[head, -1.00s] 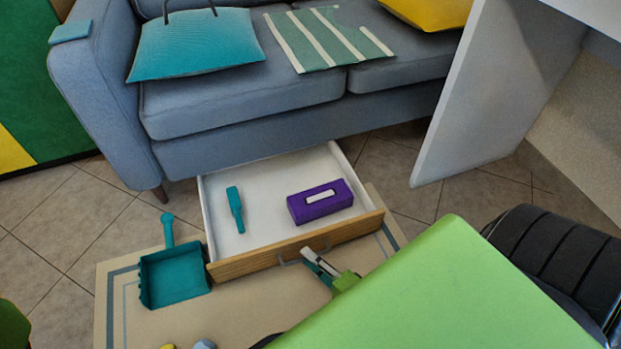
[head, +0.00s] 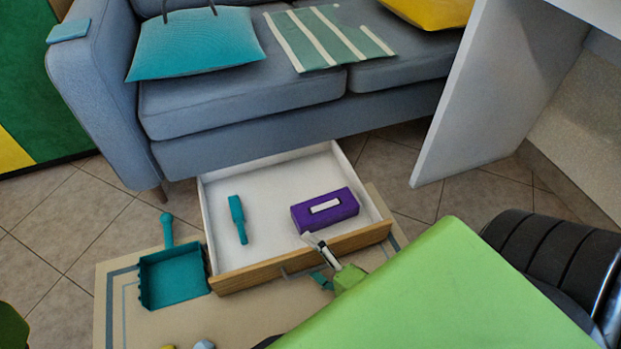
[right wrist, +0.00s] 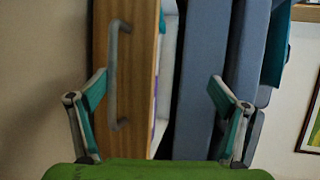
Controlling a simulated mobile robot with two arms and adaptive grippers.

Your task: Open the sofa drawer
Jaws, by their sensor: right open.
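The sofa drawer (head: 270,165) is pulled well out from under the blue-grey sofa (head: 245,106), with a white inside and a wooden front (head: 240,280). Its grey bar handle (head: 290,272) also shows in the right wrist view (right wrist: 115,75). In the drawer lie a teal brush-like item (head: 238,220) and a purple box (head: 325,210). My right gripper (head: 318,262) is at the drawer front, one finger over its top edge and the other in front of it. In the right wrist view its fingers (right wrist: 160,88) are wide apart, with the handle near the left one. My left gripper is not in view.
A teal dustpan (head: 173,276) lies on the beige mat (head: 120,325) left of the drawer. A white panel (head: 460,95) stands at the right, and a black ribbed chair-like object (head: 545,250) is at the lower right. Tiled floor is clear at the left.

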